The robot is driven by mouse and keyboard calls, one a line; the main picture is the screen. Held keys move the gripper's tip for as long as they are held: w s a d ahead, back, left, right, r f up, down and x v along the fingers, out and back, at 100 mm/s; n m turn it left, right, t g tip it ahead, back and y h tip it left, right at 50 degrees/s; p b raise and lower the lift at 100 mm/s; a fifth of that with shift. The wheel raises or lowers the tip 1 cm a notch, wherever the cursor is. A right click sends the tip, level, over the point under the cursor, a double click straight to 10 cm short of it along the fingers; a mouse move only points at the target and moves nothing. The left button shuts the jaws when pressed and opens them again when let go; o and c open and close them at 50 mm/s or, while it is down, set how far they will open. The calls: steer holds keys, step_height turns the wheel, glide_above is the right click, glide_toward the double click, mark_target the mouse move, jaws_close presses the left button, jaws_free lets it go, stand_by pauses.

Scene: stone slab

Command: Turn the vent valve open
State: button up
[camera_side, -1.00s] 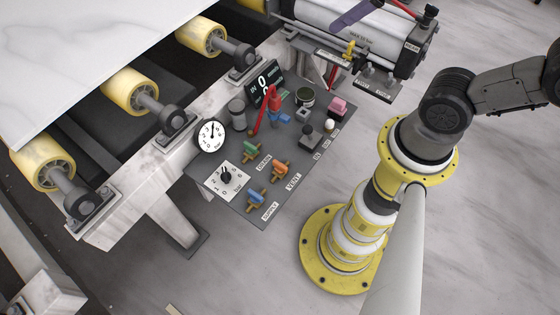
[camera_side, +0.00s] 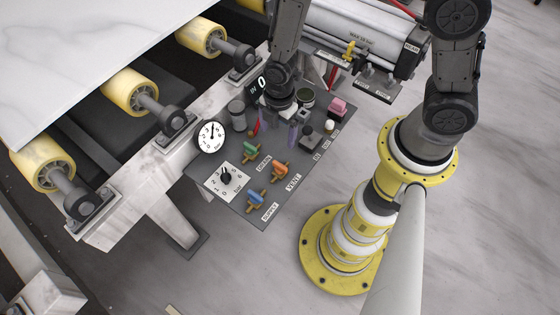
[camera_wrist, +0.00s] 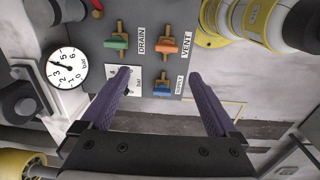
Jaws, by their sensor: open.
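The vent valve (camera_side: 279,171) has an orange-red handle on a brass body, next to the VENT label on the dark panel. It also shows in the wrist view (camera_wrist: 168,46), ahead of the fingers, with its handle lying across the brass body. My gripper (camera_wrist: 160,73) is open and empty, its two purple fingers spread apart. In the side view my gripper (camera_side: 278,128) hangs over the back part of the panel, behind the valves. The vent valve lies beyond the fingertips in the wrist view, and nothing touches it.
The green drain valve (camera_side: 250,149) and blue supply valve (camera_side: 256,197) sit close to the vent valve. A round gauge (camera_side: 210,136) and a dial (camera_side: 226,178) stand at left. A pink button (camera_side: 338,106) and black knob (camera_side: 308,136) lie right of my gripper.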

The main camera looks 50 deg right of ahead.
mark_target(280, 165)
steer(key=f, duration=1)
steer(key=s+f, duration=0.1)
steer(key=f, duration=0.3)
steer(key=shift+a+f, duration=0.1)
steer(key=shift+f, duration=0.3)
steer(key=c, duration=1.4)
